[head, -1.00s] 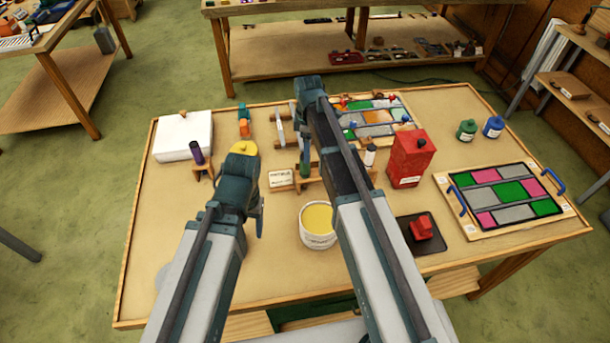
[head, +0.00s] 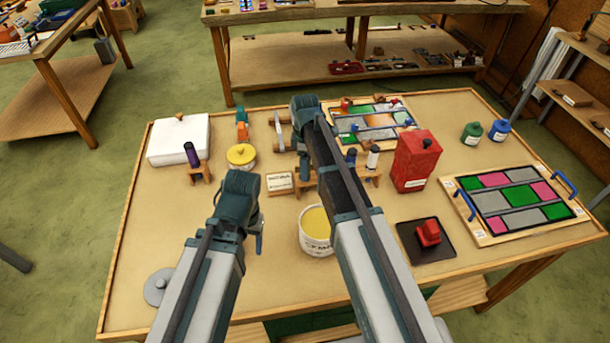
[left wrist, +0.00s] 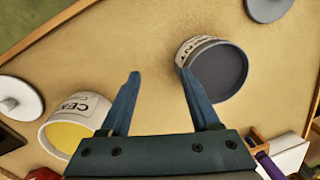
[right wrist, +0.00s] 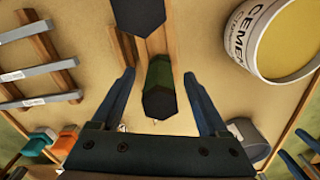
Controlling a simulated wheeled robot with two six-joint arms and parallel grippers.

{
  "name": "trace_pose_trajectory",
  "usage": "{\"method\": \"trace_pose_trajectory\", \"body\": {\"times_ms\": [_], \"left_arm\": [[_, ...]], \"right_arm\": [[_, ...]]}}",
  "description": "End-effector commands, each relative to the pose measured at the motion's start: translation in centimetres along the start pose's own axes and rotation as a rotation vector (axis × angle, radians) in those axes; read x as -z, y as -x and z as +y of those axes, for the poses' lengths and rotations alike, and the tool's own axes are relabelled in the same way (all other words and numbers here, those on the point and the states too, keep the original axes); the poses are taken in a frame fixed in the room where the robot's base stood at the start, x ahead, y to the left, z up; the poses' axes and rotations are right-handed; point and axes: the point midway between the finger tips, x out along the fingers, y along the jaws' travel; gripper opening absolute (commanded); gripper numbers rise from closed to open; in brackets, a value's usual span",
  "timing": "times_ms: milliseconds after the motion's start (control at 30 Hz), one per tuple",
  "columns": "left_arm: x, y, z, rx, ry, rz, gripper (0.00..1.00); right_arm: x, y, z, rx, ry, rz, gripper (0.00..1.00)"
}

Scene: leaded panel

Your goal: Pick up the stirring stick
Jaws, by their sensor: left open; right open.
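I cannot make out a stirring stick in any view. My left gripper (head: 256,236) is open and empty over the table, left of a white tin of yellow filling (head: 316,230). The left wrist view shows it above bare tabletop, between that tin and a tin of grey filling (left wrist: 218,72). My right gripper (head: 304,168) is open over the left end of the wooden rack (head: 333,178). The right arm hides part of the rack.
A red can (head: 414,163) and a red item on a black pad (head: 428,234) stand right of the right arm. A leaded panel (head: 515,198) lies further right. The front left is mostly clear.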

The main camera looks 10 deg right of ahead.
Motion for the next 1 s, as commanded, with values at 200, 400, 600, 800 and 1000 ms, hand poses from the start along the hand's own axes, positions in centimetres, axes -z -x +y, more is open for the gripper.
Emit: {"method": "trace_pose_trajectory", "body": {"times_ms": [200,400,600,800,1000], "left_arm": [[-0.01,0.14,-0.02,0.0,0.0,0.0,0.63],[-0.01,0.14,-0.01,0.0,0.0,0.0,0.63],[-0.01,0.13,-0.01,0.0,0.0,0.0,0.63],[-0.01,0.14,-0.01,0.0,0.0,0.0,0.63],[-0.03,0.53,-0.05,0.0,0.0,0.0,0.63]], "right_arm": [[0.0,0.14,0.01,0.0,0.0,0.0,0.66],[-0.01,0.14,0.01,0.0,0.0,0.0,0.3],[0.0,0.14,0.01,0.0,0.0,0.0,0.0],[0.0,0.14,0.0,0.0,0.0,0.0,0.0],[0.0,0.54,0.0,0.0,0.0,0.0,0.0]]}}
